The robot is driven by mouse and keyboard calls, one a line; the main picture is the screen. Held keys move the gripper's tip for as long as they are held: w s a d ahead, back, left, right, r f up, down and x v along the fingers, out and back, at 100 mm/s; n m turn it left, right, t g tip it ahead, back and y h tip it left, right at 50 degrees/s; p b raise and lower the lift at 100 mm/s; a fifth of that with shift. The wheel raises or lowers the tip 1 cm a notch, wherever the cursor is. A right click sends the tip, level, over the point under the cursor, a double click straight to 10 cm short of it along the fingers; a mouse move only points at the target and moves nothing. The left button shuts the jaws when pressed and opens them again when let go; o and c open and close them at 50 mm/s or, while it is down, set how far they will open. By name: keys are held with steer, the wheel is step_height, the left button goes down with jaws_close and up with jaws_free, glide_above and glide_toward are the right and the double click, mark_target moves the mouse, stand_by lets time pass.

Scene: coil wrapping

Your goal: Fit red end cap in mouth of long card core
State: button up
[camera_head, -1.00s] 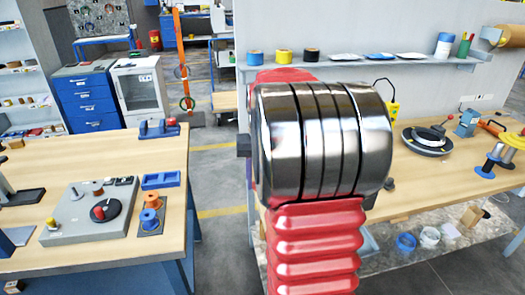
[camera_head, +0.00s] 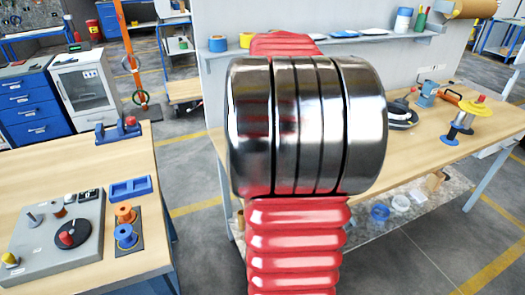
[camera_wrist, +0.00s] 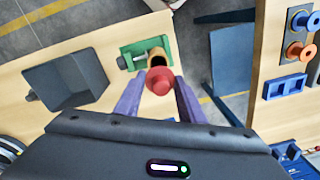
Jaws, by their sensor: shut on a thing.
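In the wrist view my gripper (camera_wrist: 159,86) is shut on the red end cap (camera_wrist: 159,80), held between the two purple fingertips. The card core (camera_wrist: 154,53) is a brown tube just beyond the cap, with its dark mouth facing the camera. It stands by a green holder (camera_wrist: 134,54) on a light wood bench. The cap overlaps the near side of the mouth in the picture; I cannot tell whether they touch. In the head view my own arm fills the middle, and gripper, cap and core are hidden.
A dark open bin (camera_wrist: 66,78) stands left of the holder. A gap with grey floor separates this bench from another wood table at right, which holds spools (camera_wrist: 298,51) and a blue tray (camera_wrist: 285,87). In the head view a shelf (camera_head: 340,42) runs behind my arm.

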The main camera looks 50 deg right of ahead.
steer(key=shift+s, duration=0.1)
steer(key=shift+f, duration=2.95)
steer(key=shift+f, duration=0.8)
steer(key=o, duration=1.1)
steer(key=shift+r, duration=0.1)
steer(key=r, duration=1.3)
steer(key=shift+s+d+r, duration=0.25)
steer(key=shift+s+r, duration=0.1)
